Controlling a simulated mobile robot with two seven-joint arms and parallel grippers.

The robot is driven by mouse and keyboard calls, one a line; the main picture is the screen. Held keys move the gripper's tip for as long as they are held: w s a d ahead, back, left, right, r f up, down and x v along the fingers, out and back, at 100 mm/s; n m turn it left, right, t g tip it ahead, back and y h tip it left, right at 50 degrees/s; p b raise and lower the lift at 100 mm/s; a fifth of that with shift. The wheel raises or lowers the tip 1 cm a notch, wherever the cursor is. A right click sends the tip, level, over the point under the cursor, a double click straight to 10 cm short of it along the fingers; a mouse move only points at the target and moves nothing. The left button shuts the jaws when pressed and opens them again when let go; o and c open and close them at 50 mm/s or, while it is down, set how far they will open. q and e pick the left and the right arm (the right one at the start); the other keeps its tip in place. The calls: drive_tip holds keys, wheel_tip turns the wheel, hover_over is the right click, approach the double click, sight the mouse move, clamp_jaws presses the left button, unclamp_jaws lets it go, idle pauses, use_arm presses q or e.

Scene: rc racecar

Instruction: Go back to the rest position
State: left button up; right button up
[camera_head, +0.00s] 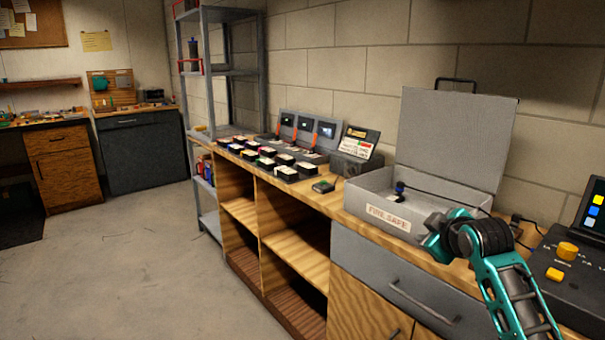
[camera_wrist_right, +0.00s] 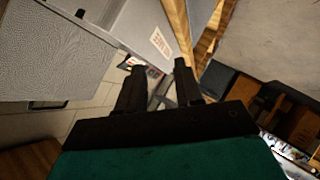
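My right gripper (camera_head: 436,240), teal and black, is raised in front of the front right corner of the grey fire safe box (camera_head: 388,222) in the head view. In the right wrist view its two dark fingers (camera_wrist_right: 160,78) are spread apart with nothing between them. The box has its lid (camera_head: 455,135) standing open. A small dark item (camera_head: 399,190) with a black cable is inside it. The gripper hides part of the box's front right side. My left gripper is not in view.
Several small packs (camera_head: 286,172) stand in rows on the wooden counter, with screens (camera_head: 304,128) behind them. A black device with orange knobs (camera_head: 566,262) is at the right, near my right arm. A metal shelf (camera_head: 213,75) stands farther back. The floor (camera_head: 130,260) at left is clear.

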drive_tip(key=s+a+f+m, duration=0.25)
drive_tip(key=s+f, duration=0.55)
drive_tip(key=f, duration=0.6)
drive_tip(key=s+a+f+m, duration=0.1)
drive_tip(key=s+f, duration=0.3)
drive_tip(key=s, duration=0.4)
drive_tip(key=s+a+f+m+y, duration=0.1)
drive_tip(key=s+a+f, duration=0.2)
drive_tip(key=s, duration=0.6)
drive_tip(key=s+a+f+m+g+y+p, duration=0.1)
drive_tip(key=s+a+f+m, duration=0.1)
drive_tip(key=s+f, duration=0.4)
drive_tip(key=s, duration=0.2)
drive_tip(key=shift+s+a, duration=0.15)
drive_tip(key=shift+s, duration=0.25)
